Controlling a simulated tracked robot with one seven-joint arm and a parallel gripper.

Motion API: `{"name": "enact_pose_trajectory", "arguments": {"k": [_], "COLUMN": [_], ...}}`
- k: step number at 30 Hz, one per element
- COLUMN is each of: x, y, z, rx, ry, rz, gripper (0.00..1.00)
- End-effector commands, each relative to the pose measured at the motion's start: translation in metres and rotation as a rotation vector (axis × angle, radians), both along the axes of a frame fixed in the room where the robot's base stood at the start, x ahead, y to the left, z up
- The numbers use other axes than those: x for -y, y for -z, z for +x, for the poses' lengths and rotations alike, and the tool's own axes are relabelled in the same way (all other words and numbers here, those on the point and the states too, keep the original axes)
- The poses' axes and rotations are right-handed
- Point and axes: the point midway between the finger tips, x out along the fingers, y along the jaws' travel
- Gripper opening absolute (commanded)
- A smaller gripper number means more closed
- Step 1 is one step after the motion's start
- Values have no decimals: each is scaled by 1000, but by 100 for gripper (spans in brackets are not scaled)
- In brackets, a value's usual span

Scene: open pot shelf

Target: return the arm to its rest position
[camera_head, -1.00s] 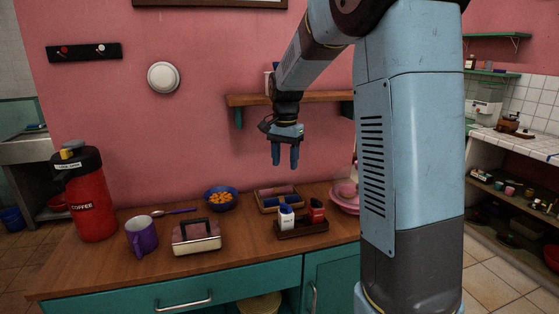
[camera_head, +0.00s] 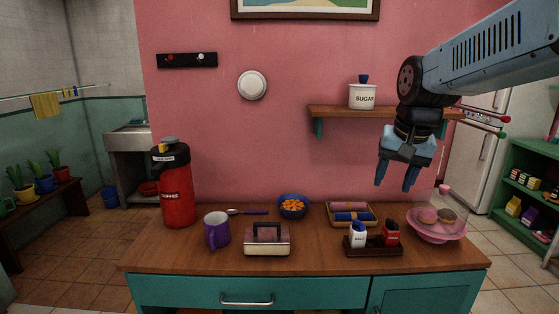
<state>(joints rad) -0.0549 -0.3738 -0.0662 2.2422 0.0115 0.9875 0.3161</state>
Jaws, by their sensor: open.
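My gripper (camera_head: 395,187) hangs at the right, its two blue fingers pointing down. It is open, with nothing between the fingers. It is above the right part of the wooden counter (camera_head: 185,257), in front of the pink wall and clear of the things below. My blue arm comes in from the upper right edge and bends down at a dark joint. The rest of the arm is out of view.
A shelf (camera_head: 335,111) with a sugar jar (camera_head: 362,97) is on the wall left of my gripper. A coffee flask (camera_head: 177,188) stands left. Air above the counter's left is free.

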Motion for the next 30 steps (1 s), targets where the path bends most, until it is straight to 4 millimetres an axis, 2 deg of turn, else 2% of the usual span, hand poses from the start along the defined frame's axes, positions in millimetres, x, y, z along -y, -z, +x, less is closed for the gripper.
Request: {"name": "enact_pose_trajectory", "arguments": {"k": [1,9,15,21,30], "x": [0,-3,-5,-5,-5], "y": [-2,3,12,17,17], "z": [-14,-76,-108,-120,-120], "rx": [23,130,187,209,210], "ry": [-26,-179,-264,-298,-301], "rz": [-9,-80,-131,-155,-156], "gripper": [51,51,51,51,51]}}
